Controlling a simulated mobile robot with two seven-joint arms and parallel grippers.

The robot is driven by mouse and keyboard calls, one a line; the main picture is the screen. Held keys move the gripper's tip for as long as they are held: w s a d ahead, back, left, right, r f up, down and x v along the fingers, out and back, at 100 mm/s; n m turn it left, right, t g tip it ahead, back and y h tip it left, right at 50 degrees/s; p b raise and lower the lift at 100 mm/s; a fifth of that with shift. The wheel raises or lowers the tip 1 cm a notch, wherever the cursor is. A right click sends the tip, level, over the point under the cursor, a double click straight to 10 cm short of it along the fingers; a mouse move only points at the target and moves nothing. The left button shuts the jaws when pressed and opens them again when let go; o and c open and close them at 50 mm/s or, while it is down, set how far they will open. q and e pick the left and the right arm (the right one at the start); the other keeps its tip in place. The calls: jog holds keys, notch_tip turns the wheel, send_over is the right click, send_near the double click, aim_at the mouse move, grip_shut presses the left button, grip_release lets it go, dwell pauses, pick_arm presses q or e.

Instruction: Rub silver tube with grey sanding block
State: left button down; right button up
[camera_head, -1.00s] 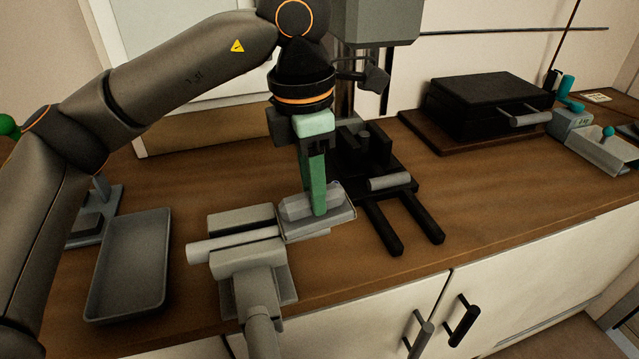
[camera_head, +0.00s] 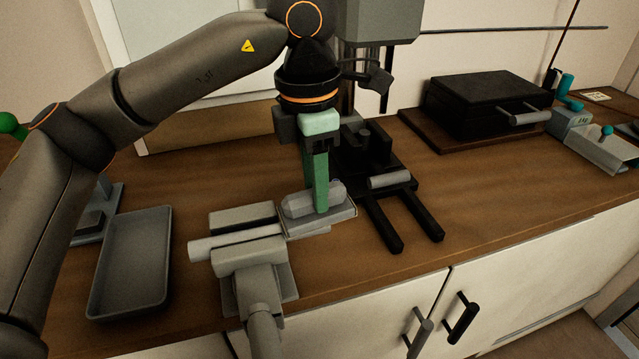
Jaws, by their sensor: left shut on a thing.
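The silver tube (camera_head: 236,243) lies level, clamped in a grey vise (camera_head: 249,263) near the front of the wooden counter. Its left end sticks out of the jaws. The grey sanding block (camera_head: 298,204) is just right of the vise, at a shallow grey tray (camera_head: 325,223). My left gripper (camera_head: 322,208) comes down from above with green fingers and is shut on the block. I cannot tell whether the block still touches the tray. The block is beside the tube, apart from it. My right gripper is not in view.
An empty grey tray (camera_head: 131,262) lies left of the vise. A black stand with two prongs (camera_head: 385,222) is close right of the block. A black case (camera_head: 488,104) sits farther right on a board. The front right counter is clear.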

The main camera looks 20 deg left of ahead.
pick_arm(q)
jog(key=shift+s+a+f, duration=0.15)
jog(key=shift+a+f, duration=0.05)
jog(key=shift+a, duration=0.25)
jog(key=shift+s+a+f, duration=0.15)
jog(key=shift+a+f, duration=0.05)
jog(key=shift+a, duration=0.2)
jog(key=shift+s+a+r, duration=0.1)
jog(key=shift+s+a, duration=0.1)
jog(key=shift+s, duration=0.05)
jog(key=r+p, duration=0.2)
jog(key=r, duration=0.1)
jog(key=r+p, duration=0.1)
jog(key=r, duration=0.1)
jog(key=shift+a, duration=0.4)
jog(key=shift+d+r, duration=0.15)
jog(key=shift+r, duration=0.05)
jog(key=shift+d, duration=0.1)
